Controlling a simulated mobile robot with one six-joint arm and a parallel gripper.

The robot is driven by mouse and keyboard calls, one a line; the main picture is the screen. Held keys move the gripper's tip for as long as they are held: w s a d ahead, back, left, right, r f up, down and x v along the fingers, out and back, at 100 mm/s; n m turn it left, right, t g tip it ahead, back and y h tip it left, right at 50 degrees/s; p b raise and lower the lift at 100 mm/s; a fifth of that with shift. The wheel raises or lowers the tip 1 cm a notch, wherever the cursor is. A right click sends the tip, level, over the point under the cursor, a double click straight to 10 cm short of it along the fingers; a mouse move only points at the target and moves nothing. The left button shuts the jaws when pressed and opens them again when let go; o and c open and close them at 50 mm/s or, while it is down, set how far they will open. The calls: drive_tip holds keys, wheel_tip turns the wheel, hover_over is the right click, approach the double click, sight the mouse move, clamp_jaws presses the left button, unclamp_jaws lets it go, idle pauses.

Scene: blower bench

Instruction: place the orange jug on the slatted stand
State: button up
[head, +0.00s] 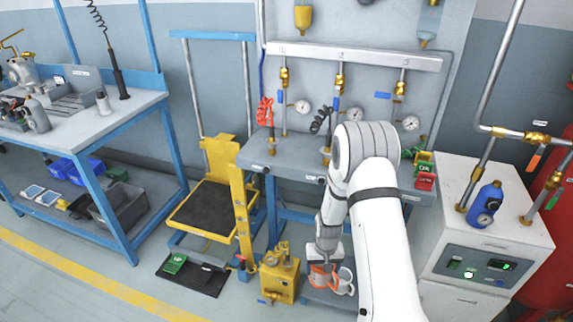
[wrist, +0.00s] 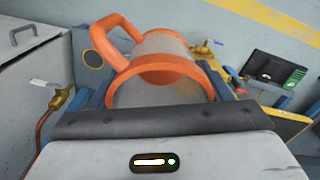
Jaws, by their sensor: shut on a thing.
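The orange jug (head: 322,275) is at the end of my arm in the head view, low in front of the grey bench. Its orange band, orange handle and pale grey body (wrist: 155,88) fill the upper middle of the wrist view. My gripper (head: 324,264) is shut on the jug; the fingertips are mostly hidden. A pale handle-like loop (head: 347,283) shows just right of the jug. A grey-blue surface (head: 322,298) lies below the jug; I cannot tell whether they touch. I cannot make out slats or clearly identify the slatted stand.
A yellow pump-like box (head: 279,276) stands close left of the jug. Farther left are a yellow lift with a dark platform (head: 208,208) and a black floor mat (head: 190,275). A white cabinet (head: 490,235) stands right of my arm. The grey bench (head: 290,165) is behind.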

drive_tip(key=d+r+p, duration=0.2)
drive_tip(key=r+p, duration=0.2)
drive_tip(key=r, duration=1.2)
drive_tip(key=d+r+p, duration=0.2)
drive_tip(key=r+p, duration=0.3)
drive_tip(key=r, duration=1.1)
wheel_tip(320, 180, down, 10)
drive_tip(key=s, duration=0.2)
drive_tip(key=shift+a, duration=0.2)
drive_tip(key=shift+s, duration=0.1)
